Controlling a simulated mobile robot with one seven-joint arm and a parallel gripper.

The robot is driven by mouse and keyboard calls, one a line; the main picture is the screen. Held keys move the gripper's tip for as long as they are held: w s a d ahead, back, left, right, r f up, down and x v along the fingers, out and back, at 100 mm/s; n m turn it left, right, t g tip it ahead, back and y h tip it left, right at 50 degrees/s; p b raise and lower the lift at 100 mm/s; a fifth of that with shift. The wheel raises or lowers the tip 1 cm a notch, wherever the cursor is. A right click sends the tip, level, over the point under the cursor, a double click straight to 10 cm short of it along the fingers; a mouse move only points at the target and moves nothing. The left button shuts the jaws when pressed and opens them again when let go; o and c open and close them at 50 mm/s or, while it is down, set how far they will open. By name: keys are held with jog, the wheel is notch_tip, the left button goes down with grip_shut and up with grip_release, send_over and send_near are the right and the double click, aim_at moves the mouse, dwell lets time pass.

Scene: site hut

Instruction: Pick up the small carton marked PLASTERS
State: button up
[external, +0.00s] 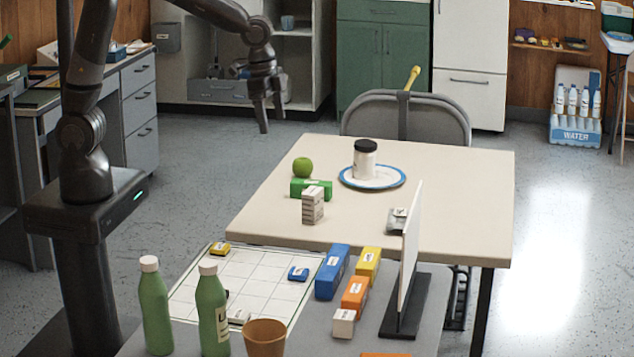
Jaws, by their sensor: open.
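Several small cartons are in view, but their print is too small to read, so I cannot tell which is marked PLASTERS. A small whitish carton (313,205) with printed sides stands upright near the beige table's left front edge. A green box (318,188) lies just behind it. On the nearer grey table are a blue box (333,272), a yellow box (368,263), an orange box (356,293) and a small white box (344,323). My gripper (266,124) is open and empty, pointing down in the air, up and left of the beige table's cartons.
On the beige table (460,180) are a green apple (302,167), a dark-lidded jar (365,158) on a blue-rimmed plate (349,184) and a grey item. An upright white panel (411,245) stands at right. Two green bottles (213,312) and a brown cup (265,337) stand in front.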

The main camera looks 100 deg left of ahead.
jog(key=g, duration=0.2)
send_over(312, 191)
jog(key=shift+m, duration=0.3)
notch_tip(312, 191, down, 14)
jog(key=shift+d+r, duration=0.1)
notch_tip(312, 191, down, 6)
jog(key=f, duration=0.5)
jog(key=shift+a+f, duration=0.1)
jog(key=shift+a, duration=0.25)
jog(key=c, duration=1.1)
